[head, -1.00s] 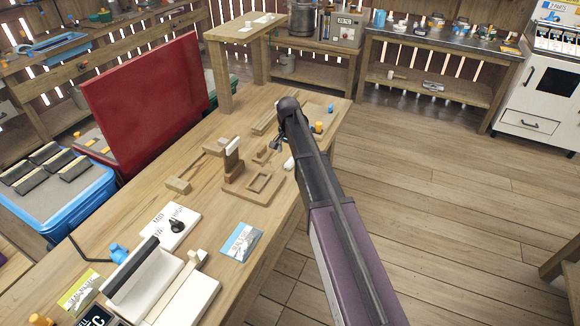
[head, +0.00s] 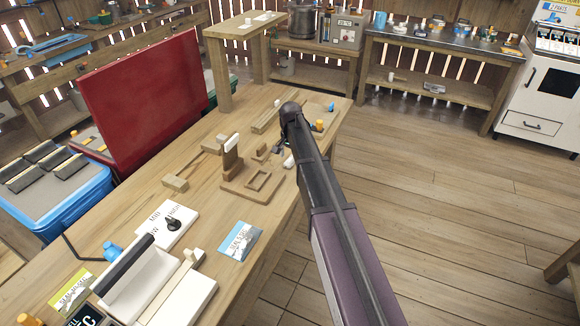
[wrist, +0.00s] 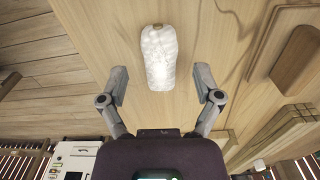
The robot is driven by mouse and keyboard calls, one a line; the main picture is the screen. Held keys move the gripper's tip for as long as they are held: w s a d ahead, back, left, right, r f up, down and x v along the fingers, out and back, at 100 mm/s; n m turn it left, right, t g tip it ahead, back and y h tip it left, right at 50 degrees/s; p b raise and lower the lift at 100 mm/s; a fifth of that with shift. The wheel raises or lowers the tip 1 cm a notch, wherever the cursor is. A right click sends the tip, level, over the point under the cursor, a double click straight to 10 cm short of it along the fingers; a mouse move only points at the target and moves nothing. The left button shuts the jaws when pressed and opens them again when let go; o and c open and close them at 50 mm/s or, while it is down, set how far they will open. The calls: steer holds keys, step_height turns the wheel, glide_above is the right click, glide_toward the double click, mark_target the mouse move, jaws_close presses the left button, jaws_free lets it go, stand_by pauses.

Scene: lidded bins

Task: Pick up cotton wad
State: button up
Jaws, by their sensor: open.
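The cotton wad (wrist: 158,58) is a white, rounded, oblong piece lying on the wooden table (wrist: 215,40). In the wrist view it lies just ahead of my gripper, between the lines of its two fingers. In the head view a small white bit of it (head: 289,161) shows beside my arm, at the table's right edge. My gripper (wrist: 160,88) is open and empty, one finger on each side of the wad's near end, with gaps to both. In the head view my gripper (head: 281,147) is mostly hidden behind my arm.
A wooden stand with a framed base (head: 246,185) and small wooden blocks (head: 262,151) lie left of my gripper. An orange-capped item (head: 319,125) sits beyond it. The table edge is close on the right, with open floor (head: 430,200) past it.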

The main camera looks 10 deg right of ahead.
steer(key=shift+f+b, duration=0.45)
steer(key=shift+f, duration=0.25)
steer(key=c, duration=1)
